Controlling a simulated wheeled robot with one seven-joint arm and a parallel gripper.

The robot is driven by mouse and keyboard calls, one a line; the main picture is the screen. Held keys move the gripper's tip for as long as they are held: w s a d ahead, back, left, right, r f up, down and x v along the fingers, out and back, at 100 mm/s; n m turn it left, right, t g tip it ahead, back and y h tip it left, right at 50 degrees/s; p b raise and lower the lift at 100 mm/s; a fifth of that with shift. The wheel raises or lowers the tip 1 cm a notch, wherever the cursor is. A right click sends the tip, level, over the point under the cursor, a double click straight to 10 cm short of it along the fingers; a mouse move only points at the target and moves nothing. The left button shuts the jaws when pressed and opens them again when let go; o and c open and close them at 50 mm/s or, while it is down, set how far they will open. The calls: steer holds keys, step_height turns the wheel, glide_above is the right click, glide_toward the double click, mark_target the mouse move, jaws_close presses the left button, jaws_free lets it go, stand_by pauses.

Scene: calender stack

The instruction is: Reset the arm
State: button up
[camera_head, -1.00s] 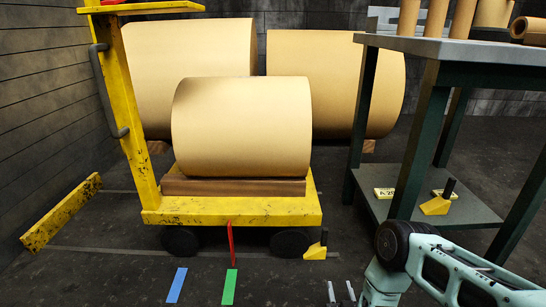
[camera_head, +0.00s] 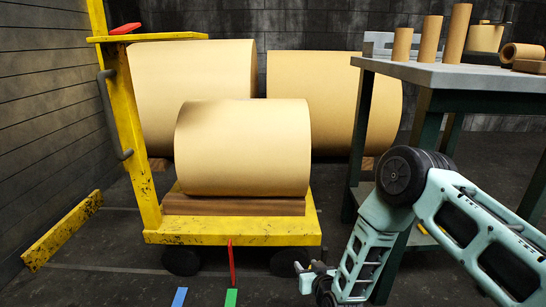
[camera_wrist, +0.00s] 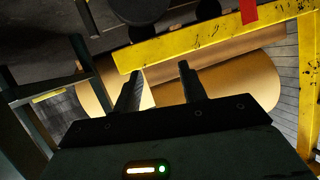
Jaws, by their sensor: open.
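My pale green arm (camera_head: 455,215) reaches in from the right in the head view, its elbow raised in front of the table. My gripper (camera_head: 304,267) hangs at the lower middle, just right of the yellow cart's front edge. In the wrist view my gripper (camera_wrist: 160,70) shows two dark fingers spread apart with nothing between them. The yellow cart (camera_head: 235,239) carries a large tan paper roll (camera_head: 243,148) on a brown wooden base. The cart also shows upside down in the wrist view (camera_wrist: 205,42), beyond the fingers.
A grey-topped table (camera_head: 470,75) with dark green legs stands at right, bearing several tan tubes (camera_head: 431,40). A yellow floor barrier (camera_head: 62,230) is at left.

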steer(key=s+a+r+n+g+y+p, duration=0.1)
steer(key=s+a+r+g, duration=0.1)
steer(key=s+r, duration=0.35)
steer(key=s+a+r+n+g+p, duration=0.1)
steer(key=s+a+r+g, duration=0.15)
steer(key=r, duration=0.65)
steer(key=s+a+r+n+g+y+p, duration=0.1)
steer(key=s+a+r+n+g, duration=0.15)
steer(key=r, duration=0.45)
steer(key=s+d+r+n+g+h+p, duration=0.15)
steer(key=s+d+r, duration=0.3)
steer(key=s, duration=0.45)
steer(key=s+d+r+m+g+h+p, duration=0.1)
steer(key=s+d+r+g+h, duration=0.15)
steer(key=s+r, duration=0.5)
steer(key=s+d+r+n+g+h+p, duration=0.1)
steer(key=s+d+r+g+p, duration=0.2)
steer(key=s, duration=0.8)
step_height(320, 180, up, 38)
steer(key=p, duration=3.6)
steer(key=shift+w+d+r+t, duration=0.15)
steer(key=shift+w+d+t, duration=0.05)
steer(key=shift+d+t, duration=0.25)
